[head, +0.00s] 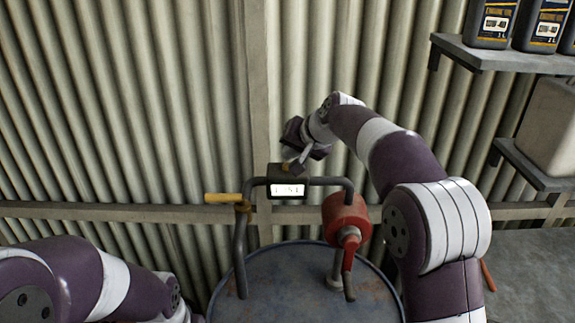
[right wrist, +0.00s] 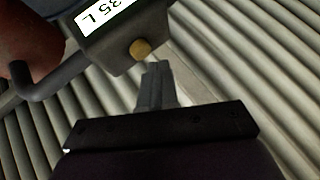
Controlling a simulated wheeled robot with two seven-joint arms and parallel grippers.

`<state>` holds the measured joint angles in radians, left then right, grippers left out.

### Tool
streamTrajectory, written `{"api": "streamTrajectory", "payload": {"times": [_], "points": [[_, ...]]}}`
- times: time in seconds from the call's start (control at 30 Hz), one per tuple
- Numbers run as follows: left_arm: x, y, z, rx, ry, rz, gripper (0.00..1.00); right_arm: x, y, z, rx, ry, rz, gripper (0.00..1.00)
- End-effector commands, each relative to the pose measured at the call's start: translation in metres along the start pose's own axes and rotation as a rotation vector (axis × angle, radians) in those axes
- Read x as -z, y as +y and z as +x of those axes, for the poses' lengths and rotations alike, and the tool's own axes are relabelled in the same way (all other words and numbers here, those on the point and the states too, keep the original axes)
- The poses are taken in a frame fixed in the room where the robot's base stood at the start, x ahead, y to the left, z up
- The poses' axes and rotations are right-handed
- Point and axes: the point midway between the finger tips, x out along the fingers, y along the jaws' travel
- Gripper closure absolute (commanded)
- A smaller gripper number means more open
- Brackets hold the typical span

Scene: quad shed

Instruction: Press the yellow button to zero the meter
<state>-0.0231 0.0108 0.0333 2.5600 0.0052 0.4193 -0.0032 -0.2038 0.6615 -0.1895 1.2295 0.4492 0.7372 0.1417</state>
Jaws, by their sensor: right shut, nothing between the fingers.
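The meter (head: 288,173) is a dark box with a white lit display (head: 287,190), set in the pipe above a drum. The round yellow button (right wrist: 140,49) shows on the meter's housing (right wrist: 117,42) in the right wrist view. My right gripper (head: 298,165) is shut and empty at the top of the meter. In the right wrist view its closed fingertips (right wrist: 157,66) are just below and right of the button, seemingly a little apart from it. My left gripper is out of view; only part of that arm shows at the lower left.
A red pump (head: 345,218) with a crank is right of the meter, and a yellow-handled nozzle (head: 224,198) hangs left. The blue drum (head: 270,285) stands below. Corrugated wall is behind. Shelves (head: 510,58) with dark bottles are at upper right.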

Motion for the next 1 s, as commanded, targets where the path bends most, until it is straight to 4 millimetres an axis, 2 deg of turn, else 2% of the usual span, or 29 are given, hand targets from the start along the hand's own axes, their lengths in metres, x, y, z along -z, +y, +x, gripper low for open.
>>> {"api": "streamTrajectory", "payload": {"times": [0.13, 1.0], "points": [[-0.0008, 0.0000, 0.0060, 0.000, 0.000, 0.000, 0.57, -0.0036, 0.0034, 0.0047, 0.000, 0.000, 0.000, 1.00], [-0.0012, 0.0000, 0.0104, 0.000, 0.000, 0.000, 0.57, -0.0066, 0.0065, 0.0088, 0.000, 0.000, 0.000, 1.00]]}}
